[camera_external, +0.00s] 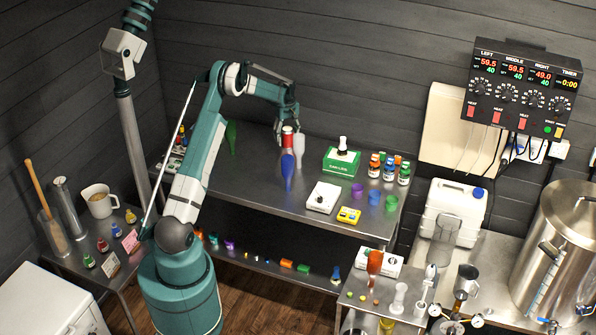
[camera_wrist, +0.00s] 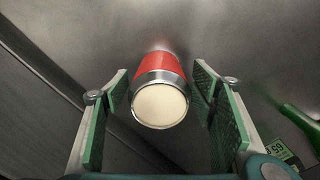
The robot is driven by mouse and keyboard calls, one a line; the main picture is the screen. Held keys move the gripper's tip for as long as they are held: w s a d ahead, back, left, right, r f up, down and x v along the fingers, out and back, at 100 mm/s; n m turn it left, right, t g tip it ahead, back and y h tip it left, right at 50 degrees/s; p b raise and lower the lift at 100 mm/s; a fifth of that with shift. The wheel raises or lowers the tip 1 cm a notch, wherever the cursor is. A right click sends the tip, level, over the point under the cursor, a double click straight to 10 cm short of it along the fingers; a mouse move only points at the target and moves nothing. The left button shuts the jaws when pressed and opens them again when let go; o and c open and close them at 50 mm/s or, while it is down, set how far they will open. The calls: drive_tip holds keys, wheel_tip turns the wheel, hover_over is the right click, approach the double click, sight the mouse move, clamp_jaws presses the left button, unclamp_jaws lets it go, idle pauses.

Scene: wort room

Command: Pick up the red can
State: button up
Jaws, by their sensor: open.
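The red can (camera_external: 287,137) stands on the steel table, towards its back, with its pale lid up. In the wrist view the red can (camera_wrist: 160,92) shows its red side and cream top, between the two finger pads. My gripper (camera_external: 287,120) is above the can in the external view. In the wrist view my gripper (camera_wrist: 160,98) is open, with a gap between each pad and the can. Whether the fingertips reach down beside the can is hard to tell.
A white bottle shape (camera_external: 299,147) stands close to the right of the can, and a blue one (camera_external: 287,168) in front. A green bottle (camera_external: 231,136) stands to the left; a green box (camera_external: 342,160) and a white device (camera_external: 323,197) are to the right.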

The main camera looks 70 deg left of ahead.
sight(287, 128)
drive_tip(key=shift+f, duration=1.2)
drive_tip(key=c, duration=1.2)
drive_tip(key=shift+r, duration=5.05)
